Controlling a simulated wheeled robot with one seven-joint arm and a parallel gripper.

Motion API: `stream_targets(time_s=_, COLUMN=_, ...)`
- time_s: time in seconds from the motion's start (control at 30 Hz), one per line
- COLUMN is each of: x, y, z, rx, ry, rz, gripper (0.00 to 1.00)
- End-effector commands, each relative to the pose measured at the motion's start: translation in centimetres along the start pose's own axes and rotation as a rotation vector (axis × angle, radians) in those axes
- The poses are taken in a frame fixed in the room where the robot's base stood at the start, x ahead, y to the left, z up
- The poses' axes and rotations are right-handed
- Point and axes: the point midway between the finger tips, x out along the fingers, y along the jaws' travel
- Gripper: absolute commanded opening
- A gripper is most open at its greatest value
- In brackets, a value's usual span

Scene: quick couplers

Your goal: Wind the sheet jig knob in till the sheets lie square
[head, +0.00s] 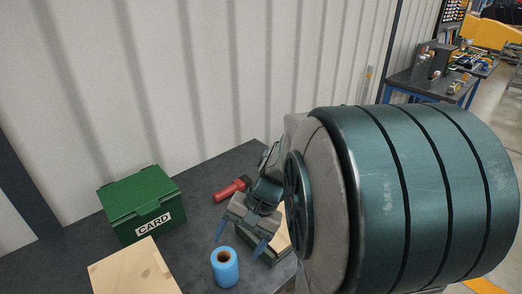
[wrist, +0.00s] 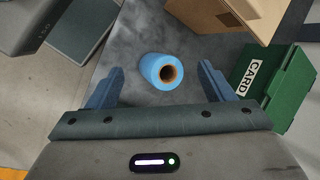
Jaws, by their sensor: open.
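No knob can be made out in either view. A dark green tray-like thing with a pale top (head: 284,228), possibly the sheet jig with its sheets, shows partly behind my gripper in the head view. My arm hides much of it, so I cannot tell whether any sheets lie square. My gripper (head: 241,240) is open and empty above the bench, with its blue fingers apart. In the wrist view, my gripper (wrist: 160,85) has its fingers spread to either side of a blue roll (wrist: 152,68), which seems to lie beyond them, not held.
The blue roll (head: 225,268) stands on the dark bench (head: 200,213). A green CARD box (head: 139,200) and a pale wooden block (head: 132,270) are to the left. A red and black tool (head: 232,189) lies behind my gripper. A ribbed wall (head: 180,80) backs the bench.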

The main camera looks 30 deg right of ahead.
Motion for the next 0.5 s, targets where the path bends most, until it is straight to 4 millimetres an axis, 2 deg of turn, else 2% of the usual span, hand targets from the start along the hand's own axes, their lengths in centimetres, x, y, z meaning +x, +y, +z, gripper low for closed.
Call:
stream_targets(time_s=0.03, x=0.1, y=0.2, z=-1.3, rx=0.104, ry=-0.039, rz=-0.060, gripper=0.75)
stream_targets(time_s=0.27, x=-0.5, y=0.9, z=-7.5, rx=0.519, ry=-0.174, rz=-0.386, gripper=0.75)
stream_targets(time_s=0.37, x=-1.2, y=2.1, z=-10.8, rx=0.689, ry=-0.218, rz=-0.548, gripper=0.75)
stream_targets(time_s=0.5, x=-2.5, y=5.1, z=-15.7, rx=0.919, ry=-0.260, rz=-0.796, gripper=0.75)
